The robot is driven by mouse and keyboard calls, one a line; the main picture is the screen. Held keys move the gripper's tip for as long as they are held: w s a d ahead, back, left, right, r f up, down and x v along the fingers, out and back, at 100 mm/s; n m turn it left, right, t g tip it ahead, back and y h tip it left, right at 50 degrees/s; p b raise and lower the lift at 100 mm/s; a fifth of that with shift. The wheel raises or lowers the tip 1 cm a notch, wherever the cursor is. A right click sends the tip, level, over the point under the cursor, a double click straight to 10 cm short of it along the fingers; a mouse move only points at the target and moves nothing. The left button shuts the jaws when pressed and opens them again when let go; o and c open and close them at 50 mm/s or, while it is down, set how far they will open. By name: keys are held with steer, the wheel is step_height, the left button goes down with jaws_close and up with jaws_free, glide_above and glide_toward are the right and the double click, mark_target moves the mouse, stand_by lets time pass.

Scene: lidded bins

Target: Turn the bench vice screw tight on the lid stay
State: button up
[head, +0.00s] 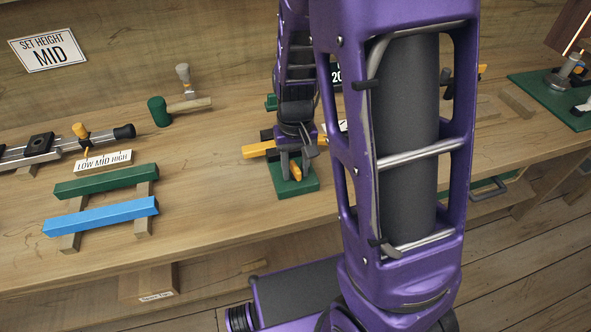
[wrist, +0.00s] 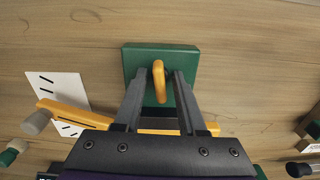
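A green block (head: 308,184) stands on the bench below my gripper, with an upright yellow piece (head: 296,172) at it. The block (wrist: 133,62) and the curved yellow piece (wrist: 159,82) also show in the wrist view. My gripper (wrist: 160,78) is open, with one finger on each side of the yellow piece and a small gap on both sides. A yellow bar (head: 258,150) runs across beneath the gripper; its middle is hidden in the wrist view. I cannot tell which parts are the vice screw and the lid stay.
A sign (head: 48,51) reads "SET HEIGHT MID". A metal rail (head: 100,138) with a yellow knob stands behind a "LOW MID HIGH" label (head: 103,161). Green (head: 105,181) and blue (head: 100,216) bars lie at left, near a green-headed mallet (head: 159,111). A green plate (head: 550,98) carries metal parts at right.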

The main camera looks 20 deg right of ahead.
mark_target(299, 172)
steer(key=shift+r, duration=0.1)
step_height(299, 172, up, 5)
steer(key=p, duration=0.4)
steer(key=shift+c, duration=0.4)
steer(key=shift+s+d+f+n+g+h+p, duration=0.1)
steer(key=shift+s+f+n+g+h+p, duration=0.25)
steer(key=shift+s+n+p, duration=0.35)
steer(key=shift+p, duration=0.45)
steer(key=shift+s+r, duration=0.1)
